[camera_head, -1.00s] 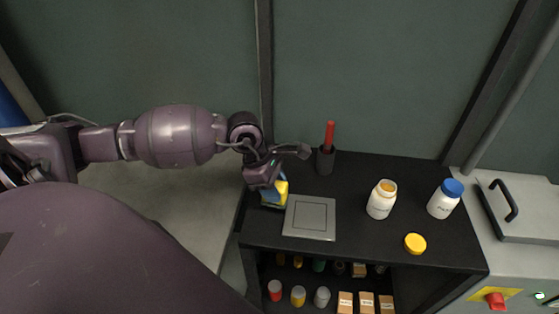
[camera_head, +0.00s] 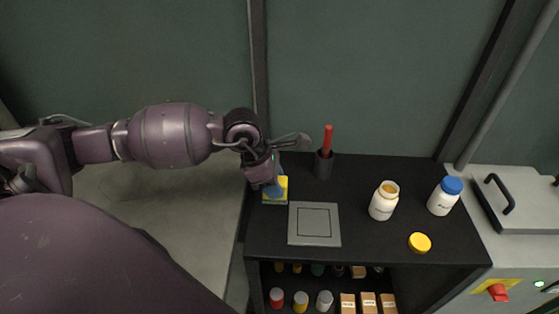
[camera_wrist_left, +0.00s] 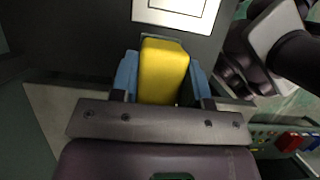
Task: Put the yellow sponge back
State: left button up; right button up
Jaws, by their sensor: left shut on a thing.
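The yellow sponge (camera_head: 283,186) is at the back left corner of the black bench top, left of and behind the grey square plate (camera_head: 314,224). My left gripper (camera_head: 274,187) is shut on it from above. In the left wrist view the sponge (camera_wrist_left: 163,72) sits between the two blue fingertips (camera_wrist_left: 162,82), one on each long side. A thin pale edge shows around its far end, perhaps a shallow holder. Whether the sponge touches the surface beneath is hard to tell. My right gripper is not in view.
A dark cup (camera_head: 324,164) with a red-handled tool stands close to the gripper's right. An open white jar (camera_head: 384,201), a blue-capped jar (camera_head: 444,197) and a yellow lid (camera_head: 419,243) are farther right. The shelf below holds several small containers and boxes.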

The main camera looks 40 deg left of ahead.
pick_arm(q)
jog(key=w+a+f+b, duration=0.1)
jog(key=w+a, duration=0.3)
jog(key=w, duration=0.3)
jog(key=w+a, duration=0.5)
jog(key=w, duration=0.2)
jog(key=shift+d+f+b, duration=0.2)
jog(key=shift+f+b, duration=0.1)
jog(key=shift+f, duration=2.6)
jog(key=shift+w+a+f, duration=0.1)
jog(key=shift+w, duration=0.1)
jog(key=shift+f, duration=0.15)
jog(key=o, duration=0.9)
